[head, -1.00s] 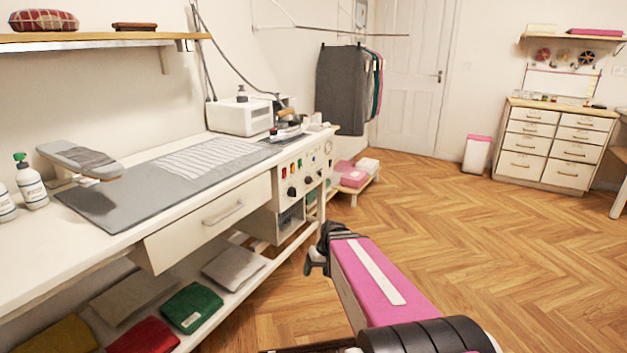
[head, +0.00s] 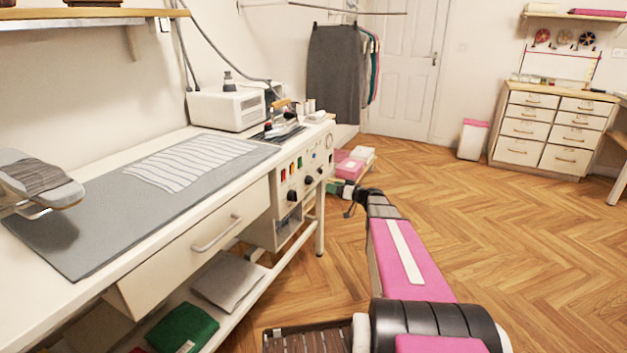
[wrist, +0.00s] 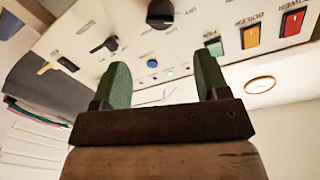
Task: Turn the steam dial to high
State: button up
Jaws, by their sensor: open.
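The white control panel (head: 303,170) is on the right end of the ironing table, with several black dials such as one at its lower left (head: 292,196) and one beside it (head: 308,180). I cannot tell which is the steam dial; their labels are too small. My gripper (head: 346,190) is just right of the panel in the head view. In the wrist view my gripper (wrist: 164,78) is open and empty, its green fingers pointing at the panel. One black dial (wrist: 160,14) shows beyond and between the fingers, another (wrist: 104,45) beyond the left finger. Neither is touched.
Green, yellow and red switches (wrist: 250,37) sit on the panel. The table's drawer (head: 205,240) is left of it. Pink and white boxes (head: 352,160) lie on a low shelf behind my gripper. Hanging clothes (head: 340,75) are further back.

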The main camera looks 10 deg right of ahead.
aim_at(313, 181)
jog(key=x, duration=1)
jog(key=shift+w+a, duration=0.1)
jog(key=shift+a, duration=0.1)
jog(key=c, duration=0.9)
